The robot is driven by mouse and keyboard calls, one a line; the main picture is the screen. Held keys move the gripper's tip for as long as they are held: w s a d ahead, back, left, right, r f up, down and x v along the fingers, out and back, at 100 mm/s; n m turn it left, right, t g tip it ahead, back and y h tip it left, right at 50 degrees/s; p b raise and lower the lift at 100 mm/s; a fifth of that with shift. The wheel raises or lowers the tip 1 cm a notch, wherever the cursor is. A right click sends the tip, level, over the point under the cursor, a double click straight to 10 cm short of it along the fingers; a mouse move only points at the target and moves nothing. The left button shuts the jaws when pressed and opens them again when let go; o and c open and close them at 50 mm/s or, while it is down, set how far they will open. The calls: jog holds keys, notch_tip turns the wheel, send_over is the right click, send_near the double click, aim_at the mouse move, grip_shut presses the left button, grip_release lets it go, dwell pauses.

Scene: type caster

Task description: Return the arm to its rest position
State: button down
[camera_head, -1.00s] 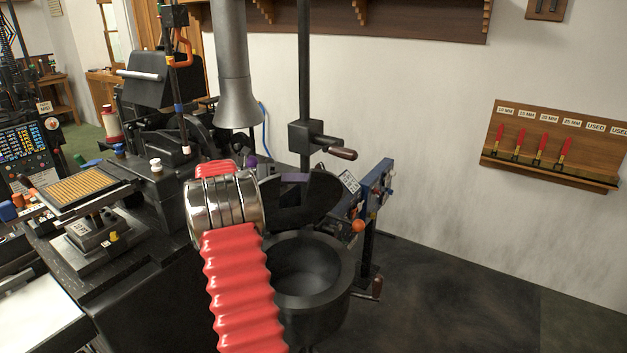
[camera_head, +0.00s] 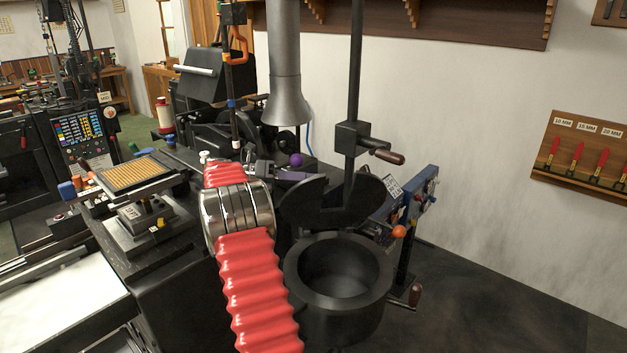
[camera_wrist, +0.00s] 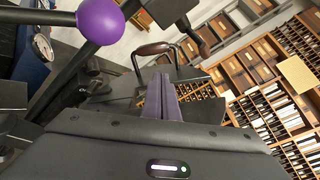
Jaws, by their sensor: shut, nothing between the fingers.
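My arm, with red ribbed sleeves and a chrome joint, reaches up from the bottom of the head view over the dark machine (camera_head: 175,290). My gripper shows in the wrist view (camera_wrist: 162,88) as two purple-grey fingers pressed together, with nothing between them. In the head view my gripper (camera_head: 298,176) is small, just beyond the chrome joint, and partly hidden by the arm. A purple ball knob (camera_wrist: 100,21) is close to the upper left of the fingers in the wrist view, and it also shows in the head view (camera_head: 297,160).
A black round pot (camera_head: 340,300) stands right of my arm. A grey hood (camera_head: 287,95) and a black post with a crank (camera_head: 365,140) rise behind. The floor (camera_head: 490,310) at lower right is clear.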

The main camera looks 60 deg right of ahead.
jog(key=shift+s, duration=0.1)
jog(key=x, duration=1.3)
jog(key=shift+r, duration=0.1)
dwell(0.4)
